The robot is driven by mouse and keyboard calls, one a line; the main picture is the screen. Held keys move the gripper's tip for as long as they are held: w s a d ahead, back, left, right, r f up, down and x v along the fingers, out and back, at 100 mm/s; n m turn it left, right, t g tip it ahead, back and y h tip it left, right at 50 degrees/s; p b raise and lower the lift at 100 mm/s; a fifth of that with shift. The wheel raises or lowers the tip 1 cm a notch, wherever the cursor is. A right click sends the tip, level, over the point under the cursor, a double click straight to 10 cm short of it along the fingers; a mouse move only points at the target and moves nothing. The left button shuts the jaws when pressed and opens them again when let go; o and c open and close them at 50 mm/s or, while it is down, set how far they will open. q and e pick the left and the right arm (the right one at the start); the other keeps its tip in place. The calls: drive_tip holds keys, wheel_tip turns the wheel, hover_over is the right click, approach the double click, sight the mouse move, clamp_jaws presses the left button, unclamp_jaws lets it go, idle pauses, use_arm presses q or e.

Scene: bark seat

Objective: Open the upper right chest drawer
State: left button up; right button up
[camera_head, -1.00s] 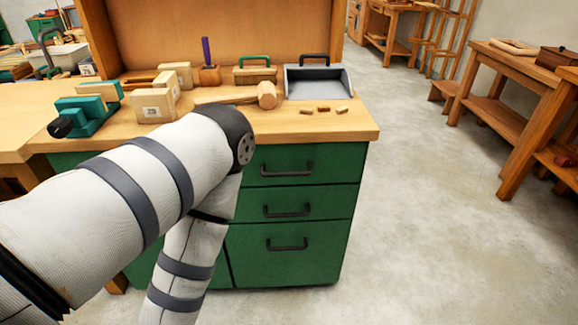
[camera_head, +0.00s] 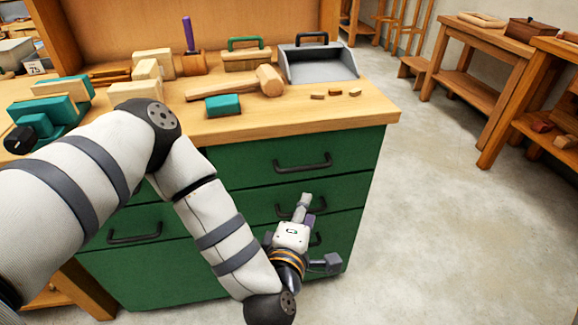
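The upper right drawer (camera_head: 350,155) is a green front just below the wooden worktop, and it is closed. Its dark bar handle (camera_head: 302,163) shows clearly, with nothing on it. My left gripper (camera_head: 321,231) is in front of the lower drawers, below that handle in the picture and apart from it. Its fingers look spread and empty. It partly hides the middle drawer's handle (camera_head: 285,212) and the bottom drawer's handle. My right gripper is not in view.
The worktop (camera_head: 330,116) holds a mallet (camera_head: 240,86), a teal block (camera_head: 222,105), a grey dustpan (camera_head: 318,64) and small wood pieces. A left handle (camera_head: 134,237) is on the chest. Clear floor (camera_head: 440,220) lies right; wooden tables stand beyond.

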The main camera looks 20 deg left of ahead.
sight(306, 170)
use_arm(q)
drive_tip(key=shift+n+t+y, duration=0.5)
drive_tip(key=shift+n+y, duration=0.1)
drive_tip(key=shift+n, duration=0.2)
drive_tip(key=x, duration=0.4)
drive_tip(key=r+b+x, duration=0.1)
drive_tip(key=x, duration=0.4)
drive_tip(key=a+r+x, duration=0.1)
drive_tip(key=x, duration=0.3)
drive_tip(key=shift+w+a, duration=0.15)
drive_tip(key=shift+w, duration=0.1)
clamp_jaws()
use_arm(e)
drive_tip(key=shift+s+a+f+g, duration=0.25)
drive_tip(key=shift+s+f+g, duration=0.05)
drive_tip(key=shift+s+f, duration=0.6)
